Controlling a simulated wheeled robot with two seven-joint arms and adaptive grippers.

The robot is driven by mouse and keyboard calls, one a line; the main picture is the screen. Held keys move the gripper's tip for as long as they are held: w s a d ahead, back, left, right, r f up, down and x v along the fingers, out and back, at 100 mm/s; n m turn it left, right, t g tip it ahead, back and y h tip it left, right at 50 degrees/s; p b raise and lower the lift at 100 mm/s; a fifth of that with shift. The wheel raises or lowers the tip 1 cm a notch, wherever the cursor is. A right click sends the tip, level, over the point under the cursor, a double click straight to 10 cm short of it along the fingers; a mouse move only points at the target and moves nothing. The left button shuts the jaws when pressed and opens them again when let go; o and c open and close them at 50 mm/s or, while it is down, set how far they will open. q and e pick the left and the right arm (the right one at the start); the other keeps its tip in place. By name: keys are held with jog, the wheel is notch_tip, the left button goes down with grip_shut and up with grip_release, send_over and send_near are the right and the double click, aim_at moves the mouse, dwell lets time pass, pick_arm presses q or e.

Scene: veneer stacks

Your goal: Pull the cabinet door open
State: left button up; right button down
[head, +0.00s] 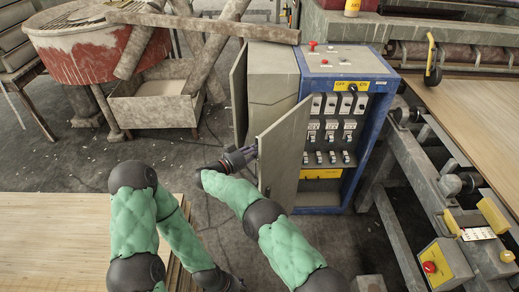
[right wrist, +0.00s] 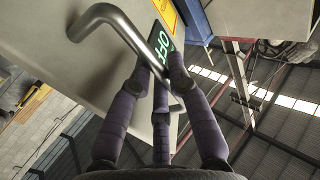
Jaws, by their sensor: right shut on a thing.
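The grey cabinet door (head: 284,150) stands swung out from the left front edge of the blue-framed cabinet (head: 296,208), and the switches inside show. My right gripper (head: 240,158) is at the door's outer face near its free edge. In the right wrist view, my right gripper (right wrist: 163,72) is shut on the bent metal door handle (right wrist: 118,30), whose bar passes between the fingers.
A wooden panel stack (head: 60,235) lies at lower left. A roller frame (head: 400,200) is close to the cabinet's right. Bare floor (head: 205,150) lies left of the door.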

jog(key=c, duration=1.2)
grip_release()
jog(key=shift+o, duration=0.2)
jog(key=v, duration=0.7)
jog(key=shift+a, duration=0.2)
jog(key=shift+s, duration=0.25)
